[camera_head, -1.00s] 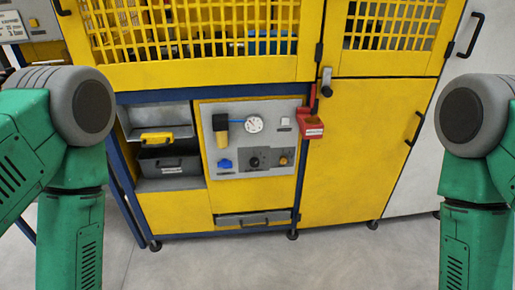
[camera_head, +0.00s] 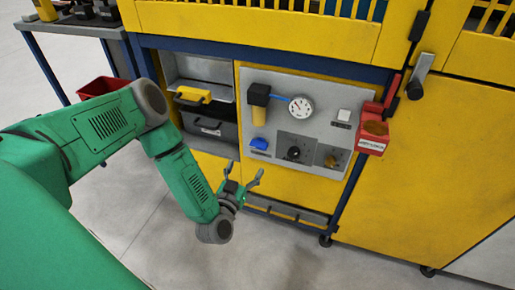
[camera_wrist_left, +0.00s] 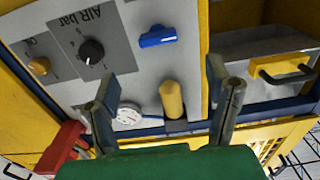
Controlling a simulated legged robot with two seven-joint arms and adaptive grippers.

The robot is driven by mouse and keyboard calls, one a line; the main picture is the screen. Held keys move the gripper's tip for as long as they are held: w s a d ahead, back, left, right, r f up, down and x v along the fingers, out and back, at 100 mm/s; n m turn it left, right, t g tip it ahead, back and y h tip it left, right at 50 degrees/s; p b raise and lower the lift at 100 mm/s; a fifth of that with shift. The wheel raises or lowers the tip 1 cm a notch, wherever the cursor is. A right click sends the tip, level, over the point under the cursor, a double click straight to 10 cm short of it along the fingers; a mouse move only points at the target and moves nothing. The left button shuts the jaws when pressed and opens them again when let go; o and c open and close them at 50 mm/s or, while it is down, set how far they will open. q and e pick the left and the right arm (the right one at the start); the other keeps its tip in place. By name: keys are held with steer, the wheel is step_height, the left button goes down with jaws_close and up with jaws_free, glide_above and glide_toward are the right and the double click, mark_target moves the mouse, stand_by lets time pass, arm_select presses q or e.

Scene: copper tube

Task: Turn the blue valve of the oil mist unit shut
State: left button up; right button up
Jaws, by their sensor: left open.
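The blue valve (camera_head: 260,143) is a small blue handle at the lower left of the grey oil mist unit panel (camera_head: 333,100). In the left wrist view, which looks upside down, the blue valve (camera_wrist_left: 156,37) is unobstructed, beyond the fingertips and roughly between them across the picture. The handle lies about level along the panel. My left gripper (camera_head: 243,174) is open and empty, in front of and just below the valve, apart from it. Its two spread fingers also show in the left wrist view (camera_wrist_left: 160,80). My right gripper is not in view.
The panel also carries a round gauge (camera_head: 301,107), a yellow-and-black cylinder (camera_head: 258,105), a black knob (camera_head: 294,153) and a brass-coloured knob (camera_head: 331,161). A red box (camera_head: 374,132) hangs at the panel's right. A shelf with a dark bin (camera_head: 212,124) is left. Floor in front is clear.

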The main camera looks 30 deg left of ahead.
mark_target(257, 147)
arm_select(q)
steer(key=b+x, duration=0.2)
steer(key=x, duration=0.7)
steer(key=shift+w, duration=0.4)
steer(key=shift+w+a, duration=0.2)
steer(key=shift+w, duration=0.35)
steer(key=shift+d, duration=0.1)
steer(key=c, duration=1.2)
